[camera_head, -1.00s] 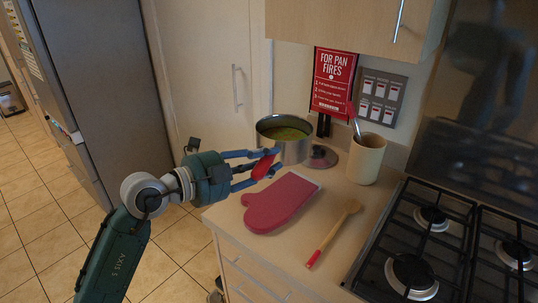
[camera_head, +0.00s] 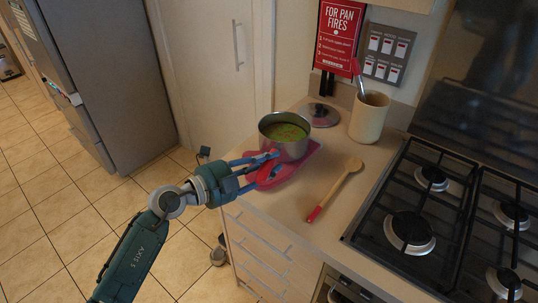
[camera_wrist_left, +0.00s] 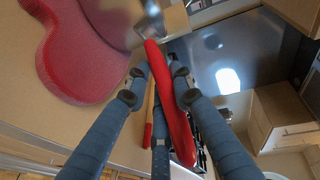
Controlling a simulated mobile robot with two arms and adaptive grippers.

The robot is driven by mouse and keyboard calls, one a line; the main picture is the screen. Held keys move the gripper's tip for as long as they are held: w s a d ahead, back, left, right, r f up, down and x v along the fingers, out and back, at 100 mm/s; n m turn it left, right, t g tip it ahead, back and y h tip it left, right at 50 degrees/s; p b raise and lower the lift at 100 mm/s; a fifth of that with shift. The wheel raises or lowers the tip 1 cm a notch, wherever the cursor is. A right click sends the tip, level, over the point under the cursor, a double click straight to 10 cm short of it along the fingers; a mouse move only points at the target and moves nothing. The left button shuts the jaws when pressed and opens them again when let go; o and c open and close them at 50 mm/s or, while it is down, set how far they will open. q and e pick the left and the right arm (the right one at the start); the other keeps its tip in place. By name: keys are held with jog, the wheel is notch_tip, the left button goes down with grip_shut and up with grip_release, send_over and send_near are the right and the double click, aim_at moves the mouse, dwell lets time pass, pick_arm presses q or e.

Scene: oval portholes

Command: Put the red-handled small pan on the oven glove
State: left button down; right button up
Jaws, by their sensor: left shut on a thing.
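The small steel pan (camera_head: 284,136) holds green contents and is level over the oven glove in the head view. Its red handle (camera_wrist_left: 168,100) runs between my left fingers in the left wrist view. My left gripper (camera_head: 266,166) is shut on that handle. The red oven glove (camera_head: 288,174) lies flat on the counter, partly hidden by the pan and my fingers. It also shows in the left wrist view (camera_wrist_left: 82,50). I cannot tell whether the pan's base touches the glove. My right gripper is not in view.
A lid (camera_head: 320,114) lies on the counter behind the pan. A beige utensil pot (camera_head: 369,118) stands to its right. A red-ended wooden spoon (camera_head: 338,186) lies right of the glove. The gas hob (camera_head: 425,220) is further right. The counter's front edge is near my gripper.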

pick_arm(q)
jog(key=shift+r, duration=0.15)
jog(key=c, duration=1.5)
grip_release()
jog(key=shift+s+f, duration=0.1)
jog(key=shift+f, duration=0.2)
jog(key=shift+o, duration=0.2)
jog(key=shift+r, duration=0.1)
